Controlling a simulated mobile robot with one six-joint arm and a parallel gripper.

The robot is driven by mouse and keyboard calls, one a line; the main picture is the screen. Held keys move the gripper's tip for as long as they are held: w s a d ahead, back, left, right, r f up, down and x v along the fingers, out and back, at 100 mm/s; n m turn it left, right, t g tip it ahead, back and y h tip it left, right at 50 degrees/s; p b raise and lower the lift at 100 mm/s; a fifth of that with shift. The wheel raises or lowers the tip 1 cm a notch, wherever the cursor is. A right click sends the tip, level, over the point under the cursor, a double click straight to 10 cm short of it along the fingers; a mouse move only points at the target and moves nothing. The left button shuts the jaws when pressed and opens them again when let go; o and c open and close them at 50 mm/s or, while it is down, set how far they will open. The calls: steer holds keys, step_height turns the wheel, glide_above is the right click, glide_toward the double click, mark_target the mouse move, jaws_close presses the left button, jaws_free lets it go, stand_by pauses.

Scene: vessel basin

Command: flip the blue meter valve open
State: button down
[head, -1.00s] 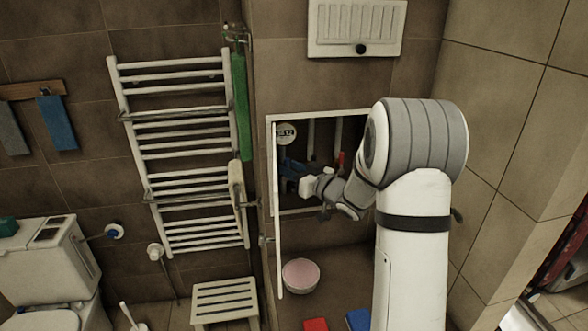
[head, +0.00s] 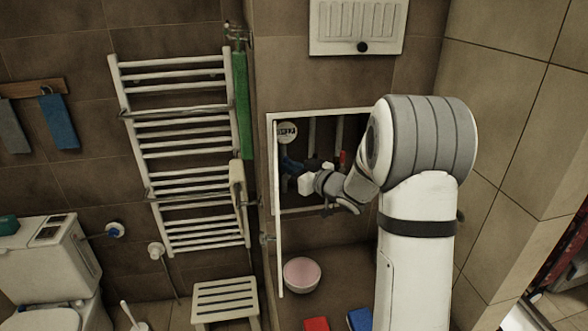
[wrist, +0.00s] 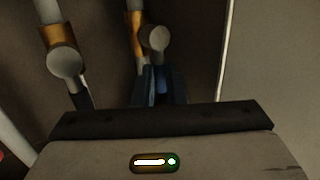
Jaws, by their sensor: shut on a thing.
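The blue valve handle (head: 290,163) is inside the open wall cabinet, below the round white meter (head: 287,132). My gripper (head: 293,172) reaches into the cabinet from the right and is shut on the blue handle; my wrist and gripper body partly cover it. In the wrist view the blue handle (wrist: 150,88) stands just beyond the dark front edge of my gripper, under a brass-coloured pipe fitting. The fingertips and the exact contact are hard to make out in the dark.
A red handle (head: 343,158) is on a pipe in the cabinet, close to my arm. The white cabinet frame (head: 320,114) surrounds the opening, with the door edge (head: 279,245) at its left. A pink bowl (head: 301,274) lies below. A towel radiator (head: 185,155) is farther left.

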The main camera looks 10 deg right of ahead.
steer(key=c, duration=1.5)
jaws_free()
steer(key=shift+b+v, duration=0.9)
steer(key=shift+v, duration=3)
steer(key=shift+a, duration=0.1)
